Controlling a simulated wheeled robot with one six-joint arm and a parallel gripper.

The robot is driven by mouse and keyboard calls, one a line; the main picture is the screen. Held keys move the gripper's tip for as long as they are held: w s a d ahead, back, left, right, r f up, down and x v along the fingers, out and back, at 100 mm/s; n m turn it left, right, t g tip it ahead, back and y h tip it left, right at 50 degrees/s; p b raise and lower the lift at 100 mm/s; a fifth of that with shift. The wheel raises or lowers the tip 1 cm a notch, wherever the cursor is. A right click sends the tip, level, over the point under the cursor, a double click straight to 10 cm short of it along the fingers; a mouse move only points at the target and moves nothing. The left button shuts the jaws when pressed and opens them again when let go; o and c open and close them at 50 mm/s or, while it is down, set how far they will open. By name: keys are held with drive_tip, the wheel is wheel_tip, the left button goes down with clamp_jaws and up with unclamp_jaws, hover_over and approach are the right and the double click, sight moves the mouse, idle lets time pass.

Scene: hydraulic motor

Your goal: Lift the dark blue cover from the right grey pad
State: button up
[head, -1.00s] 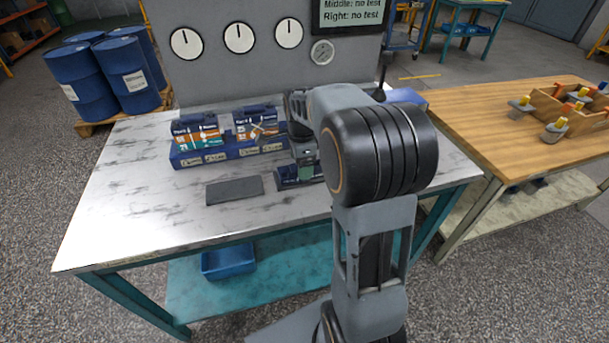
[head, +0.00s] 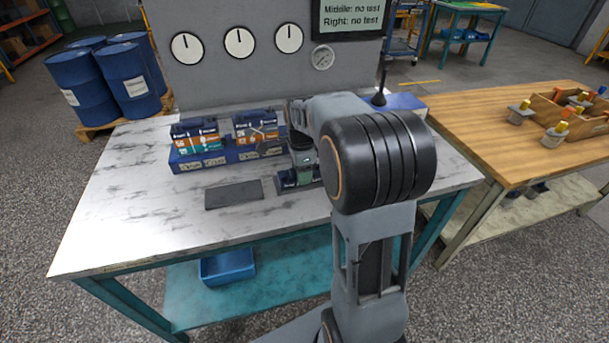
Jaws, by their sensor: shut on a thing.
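My gripper (head: 301,170) points down over the steel bench, right of the middle, and is partly hidden by my own arm. It is shut on the dark blue cover (head: 287,181), whose left part shows below the fingers. The cover is low, at or just above the bench top; I cannot tell whether it touches what is under it. The right grey pad cannot be made out beneath it. Another dark grey pad (head: 234,194) lies bare on the bench to the left.
A blue rack (head: 180,163) with labelled boxes stands behind the pads. A grey panel (head: 265,75) with dials rises at the back. A blue block (head: 404,102) with a black lever (head: 380,88) is behind my arm. The bench's left and front are clear.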

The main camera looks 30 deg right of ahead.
drive_tip(key=c, duration=0.4)
wheel_tip(320, 180, up, 13)
drive_tip(key=p, duration=1.1)
drive_tip(key=shift+f, duration=0.2)
idle(0.4)
